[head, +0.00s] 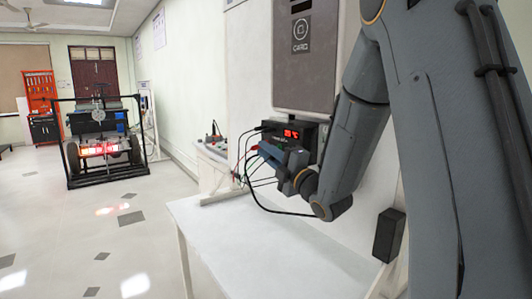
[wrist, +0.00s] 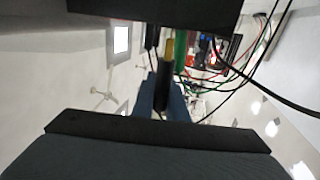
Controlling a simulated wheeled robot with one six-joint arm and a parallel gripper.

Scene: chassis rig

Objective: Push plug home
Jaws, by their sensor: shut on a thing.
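My gripper (head: 268,153) is at the left side of the box. In the wrist view my blue fingers (wrist: 164,100) are shut on a black plug (wrist: 163,76). The plug has a yellow section (wrist: 169,47) that points to the box and shows between them. I cannot tell how deep its tip sits. The socket is hidden.
A green plug (wrist: 180,55) sits close to the right of the held plug, and a black plug (wrist: 150,38) close to the left. Loose cables (head: 245,175) hang around my gripper. The front of the white bench (head: 240,235) is clear.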

